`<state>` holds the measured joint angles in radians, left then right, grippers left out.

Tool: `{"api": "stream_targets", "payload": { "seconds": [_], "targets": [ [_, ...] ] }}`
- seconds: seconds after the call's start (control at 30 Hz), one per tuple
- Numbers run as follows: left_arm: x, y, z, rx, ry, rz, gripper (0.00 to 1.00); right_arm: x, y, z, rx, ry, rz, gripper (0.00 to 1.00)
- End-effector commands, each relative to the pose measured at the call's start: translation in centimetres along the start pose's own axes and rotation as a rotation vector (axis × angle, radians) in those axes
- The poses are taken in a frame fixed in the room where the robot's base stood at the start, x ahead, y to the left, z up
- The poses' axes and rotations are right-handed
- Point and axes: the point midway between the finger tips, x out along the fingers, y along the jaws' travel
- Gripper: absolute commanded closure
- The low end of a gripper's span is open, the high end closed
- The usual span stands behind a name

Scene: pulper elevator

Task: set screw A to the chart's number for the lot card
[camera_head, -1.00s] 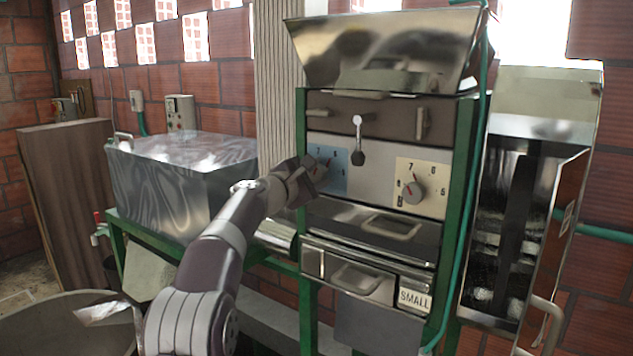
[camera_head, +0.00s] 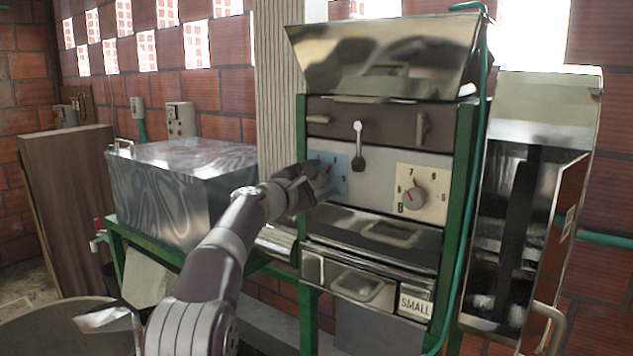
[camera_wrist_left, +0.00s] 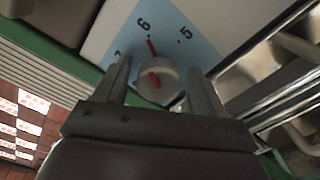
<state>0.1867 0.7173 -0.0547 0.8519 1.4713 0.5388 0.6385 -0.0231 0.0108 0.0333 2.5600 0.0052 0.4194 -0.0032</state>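The blue dial plate of screw A (camera_head: 341,174) is on the machine front, left of the centre lever. In the left wrist view its knob (camera_wrist_left: 158,84) is grey, with a red pointer directed near the 6. My left gripper (camera_head: 318,178) is at this knob, also seen in the wrist view (camera_wrist_left: 160,75). Its fingers are apart, one on each side of the knob, with small gaps visible. Part of the plate is hidden behind the gripper. A white card reading SMALL (camera_head: 415,305) is on the lower tray front. My right gripper is out of view.
A second dial, B (camera_head: 414,198), is on a cream plate to the right. Metal trays (camera_head: 390,233) jut out below. A tall steel chute (camera_head: 540,110) stands right, a steel box (camera_head: 180,165) left.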

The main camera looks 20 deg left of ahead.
Motion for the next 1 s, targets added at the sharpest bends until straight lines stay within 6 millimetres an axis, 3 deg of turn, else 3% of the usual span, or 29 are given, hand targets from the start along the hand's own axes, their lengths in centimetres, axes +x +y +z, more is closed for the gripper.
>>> {"api": "stream_targets", "payload": {
  "seconds": [0.13,0.23,0.5,0.7,1.0],
  "targets": [
    [-0.4,0.0,-0.1,0.001,0.0,0.002,0.31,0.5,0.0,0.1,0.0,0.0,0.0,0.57],
    [-1.6,-0.4,-0.3,0.001,0.0,0.003,0.31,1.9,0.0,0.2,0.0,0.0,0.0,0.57],
    [-8.4,-0.6,-0.4,0.002,0.001,0.004,0.31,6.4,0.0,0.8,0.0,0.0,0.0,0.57],
    [-12.0,-0.2,-0.2,0.0,0.001,0.001,0.31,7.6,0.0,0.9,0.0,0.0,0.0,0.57],
    [-12.7,0.0,0.0,0.0,0.0,0.0,0.31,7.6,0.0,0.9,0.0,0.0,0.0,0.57]
  ]
}}
